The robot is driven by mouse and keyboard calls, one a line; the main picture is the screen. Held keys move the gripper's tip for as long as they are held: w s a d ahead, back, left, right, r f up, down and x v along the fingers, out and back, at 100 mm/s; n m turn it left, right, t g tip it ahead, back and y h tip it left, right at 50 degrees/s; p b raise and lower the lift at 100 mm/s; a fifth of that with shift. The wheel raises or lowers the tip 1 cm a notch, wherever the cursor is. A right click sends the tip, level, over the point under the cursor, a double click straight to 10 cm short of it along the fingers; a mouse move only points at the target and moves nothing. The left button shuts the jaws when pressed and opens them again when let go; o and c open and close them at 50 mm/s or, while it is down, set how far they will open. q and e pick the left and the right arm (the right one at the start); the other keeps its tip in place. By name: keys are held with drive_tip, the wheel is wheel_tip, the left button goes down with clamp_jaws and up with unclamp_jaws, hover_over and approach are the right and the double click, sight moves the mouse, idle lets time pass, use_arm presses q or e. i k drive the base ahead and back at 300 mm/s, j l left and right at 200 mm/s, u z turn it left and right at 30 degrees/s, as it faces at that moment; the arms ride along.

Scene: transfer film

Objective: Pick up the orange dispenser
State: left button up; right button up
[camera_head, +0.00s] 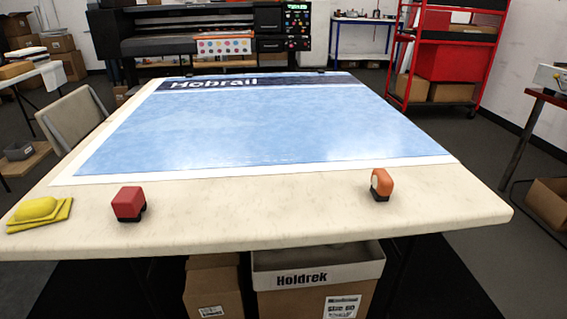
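The orange dispenser (381,184) stands near the front right of the large pale table (300,222). It has a dark base and a pale round face on its left side. A red dispenser (128,203) of similar shape, also with a dark base, stands near the front left of the same table. Neither of my grippers shows in the head view, and nothing touches the orange dispenser.
A blue and white printed sheet (255,125) covers the table's middle and back. A yellow object on a yellow cloth (38,212) lies at the left corner. A chair (75,117) stands at the left edge. Boxes (318,270) sit under the front. The tabletop between the dispensers is clear.

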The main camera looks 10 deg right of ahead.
sight(382, 187)
drive_tip(key=i+l+u, duration=0.35)
drive_tip(key=i+l, duration=0.2)
drive_tip(key=l, duration=0.15)
drive_tip(key=k+l, duration=0.15)
drive_tip(key=i+l+u, duration=0.1)
drive_tip(key=i, duration=0.15)
